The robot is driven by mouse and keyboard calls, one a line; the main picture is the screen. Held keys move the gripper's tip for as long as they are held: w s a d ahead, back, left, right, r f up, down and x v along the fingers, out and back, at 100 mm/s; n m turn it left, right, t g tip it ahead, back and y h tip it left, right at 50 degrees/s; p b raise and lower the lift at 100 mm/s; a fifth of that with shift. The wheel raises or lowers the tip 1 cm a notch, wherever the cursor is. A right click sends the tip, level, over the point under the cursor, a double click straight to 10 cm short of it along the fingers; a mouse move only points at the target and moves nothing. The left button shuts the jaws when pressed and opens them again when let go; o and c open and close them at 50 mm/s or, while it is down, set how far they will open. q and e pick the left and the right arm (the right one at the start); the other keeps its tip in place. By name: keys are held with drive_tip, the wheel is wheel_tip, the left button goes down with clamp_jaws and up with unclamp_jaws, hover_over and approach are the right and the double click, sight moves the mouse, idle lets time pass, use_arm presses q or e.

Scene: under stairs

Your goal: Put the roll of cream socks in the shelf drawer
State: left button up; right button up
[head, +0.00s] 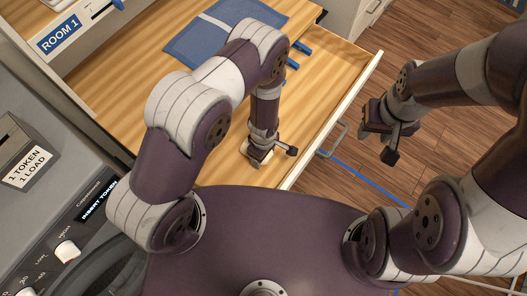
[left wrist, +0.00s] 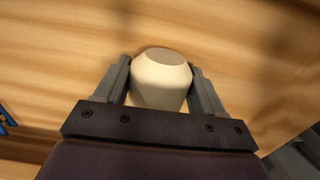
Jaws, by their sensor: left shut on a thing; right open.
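The roll of cream socks (left wrist: 161,80) is between the two fingers of my left gripper (left wrist: 162,85) in the left wrist view, with wood-grain surface behind it. In the head view my left gripper (head: 266,151) points down inside the outline of the pulled-out shelf drawer (head: 335,112), near its front panel. A small cream part of the roll (head: 256,156) shows there; the rest is hidden by the gripper. I cannot tell whether the roll touches the drawer floor. My right gripper (head: 384,141) is open and empty, to the right of the drawer, above the floor.
A blue folded cloth with a pale stripe (head: 222,30) lies on the wooden shelf top (head: 105,75) at the back. Blue clips (head: 301,48) show at its edge. A grey token machine (head: 40,200) stands at the left. Wood floor (head: 430,40) is open at the right.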

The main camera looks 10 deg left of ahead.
use_arm(q)
drive_tip(key=shift+f, duration=0.25)
idle(0.3)
drive_tip(key=o, duration=1.6)
drive_tip(key=shift+r, duration=0.1)
